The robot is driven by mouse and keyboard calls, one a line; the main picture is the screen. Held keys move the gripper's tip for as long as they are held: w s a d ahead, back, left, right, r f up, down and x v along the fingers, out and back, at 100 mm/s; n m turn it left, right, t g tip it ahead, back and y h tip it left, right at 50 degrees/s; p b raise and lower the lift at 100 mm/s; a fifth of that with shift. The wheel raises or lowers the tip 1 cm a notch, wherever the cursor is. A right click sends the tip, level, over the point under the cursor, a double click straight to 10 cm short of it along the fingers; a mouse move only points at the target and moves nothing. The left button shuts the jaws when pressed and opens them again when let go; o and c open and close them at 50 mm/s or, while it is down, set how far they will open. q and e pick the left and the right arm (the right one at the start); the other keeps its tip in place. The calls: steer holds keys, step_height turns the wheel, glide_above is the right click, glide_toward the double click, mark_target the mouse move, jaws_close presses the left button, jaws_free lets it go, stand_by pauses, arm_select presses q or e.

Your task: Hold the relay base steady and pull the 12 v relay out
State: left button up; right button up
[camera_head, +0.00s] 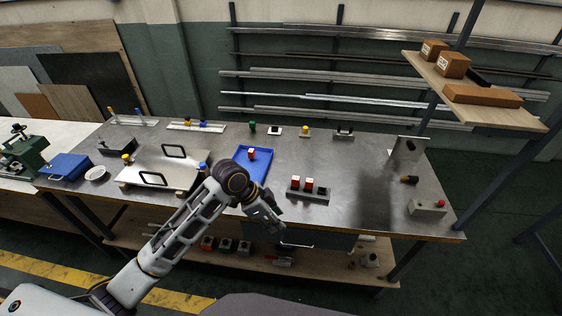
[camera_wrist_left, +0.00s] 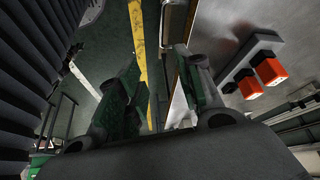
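The relay base (camera_head: 322,197) is a dark grey block on the steel table, right of the blue tray. Two red-and-white relays (camera_head: 309,184) (camera_head: 295,182) stand upright in it, side by side; their labels are too small to read, so I cannot tell which is 12 V. Both also show as orange-red blocks in the left wrist view (camera_wrist_left: 270,70) (camera_wrist_left: 248,87). My left gripper (camera_head: 274,219) is at the table's front edge, just left of the base and apart from it. Its fingers (camera_wrist_left: 160,92) are spread with nothing between them. My right gripper is not in view.
A blue tray (camera_head: 261,172) holds another red relay (camera_head: 252,154). A plate with black handles (camera_head: 187,175) lies left of it. An upright metal bracket (camera_head: 405,152) and a grey box with a red button (camera_head: 428,208) stand to the right. The table between base and bracket is mostly clear.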

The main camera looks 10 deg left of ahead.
arm_select(q)
steer(key=w+a+r+m+g, duration=0.1)
steer(key=w+a+r+m, duration=0.1)
steer(key=w+r, duration=0.3)
steer(key=shift+r+m+h, duration=0.25)
steer(key=shift+m+h, duration=0.05)
steer(key=shift+m, duration=0.5)
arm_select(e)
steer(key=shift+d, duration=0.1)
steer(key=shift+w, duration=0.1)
